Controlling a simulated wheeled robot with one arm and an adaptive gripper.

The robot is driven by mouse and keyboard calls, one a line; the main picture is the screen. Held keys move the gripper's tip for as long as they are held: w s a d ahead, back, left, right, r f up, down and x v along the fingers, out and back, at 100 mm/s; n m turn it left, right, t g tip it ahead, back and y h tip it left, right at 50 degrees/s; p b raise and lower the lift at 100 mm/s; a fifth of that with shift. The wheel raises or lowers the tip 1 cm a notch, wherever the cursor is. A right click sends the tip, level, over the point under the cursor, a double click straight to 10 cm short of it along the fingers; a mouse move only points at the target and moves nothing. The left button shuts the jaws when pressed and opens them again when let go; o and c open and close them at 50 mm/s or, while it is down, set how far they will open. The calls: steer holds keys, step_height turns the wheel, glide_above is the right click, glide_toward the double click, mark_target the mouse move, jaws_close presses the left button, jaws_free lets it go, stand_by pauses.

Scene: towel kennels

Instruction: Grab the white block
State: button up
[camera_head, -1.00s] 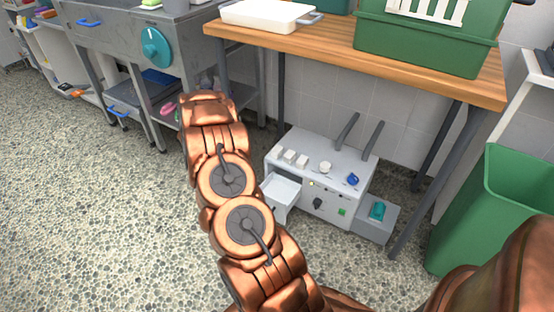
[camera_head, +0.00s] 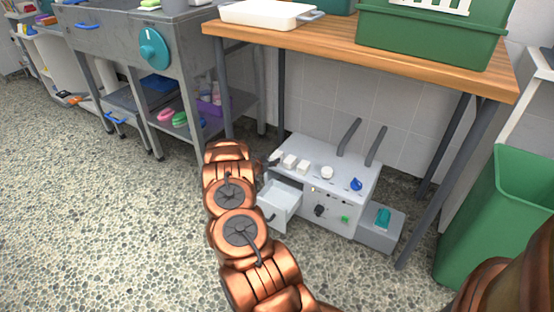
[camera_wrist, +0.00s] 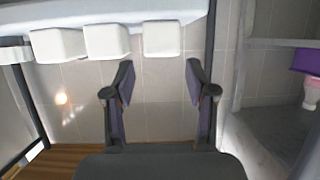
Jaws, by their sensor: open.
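Several small white blocks sit in a row on top of the grey-white machine under the wooden table. In the head view the middle block (camera_head: 290,161) and the right-hand block (camera_head: 303,166) show clearly; the left-hand one is partly covered by my gripper. In the wrist view the three blocks line the upper edge: one at far left (camera_wrist: 57,46), one in the middle (camera_wrist: 106,42) and one at right (camera_wrist: 163,38). My gripper (camera_wrist: 160,72) is open and empty. The right block lies beyond its fingertips, roughly in line with the gap, apart from them.
The machine (camera_head: 328,185) has an open drawer (camera_head: 280,201) at its left, a round white knob, a blue knob (camera_head: 356,184) and two upright dark bars. The wooden table (camera_head: 400,55) is above, its legs around. A green bin (camera_head: 495,220) stands right.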

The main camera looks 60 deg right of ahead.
mark_target(276, 155)
steer(key=shift+b+x, duration=1.05)
steer(key=shift+x, duration=1.45)
steer(key=shift+w+r, duration=0.1)
steer(key=shift+w, duration=0.05)
jaws_close()
steer(key=shift+r, duration=0.15)
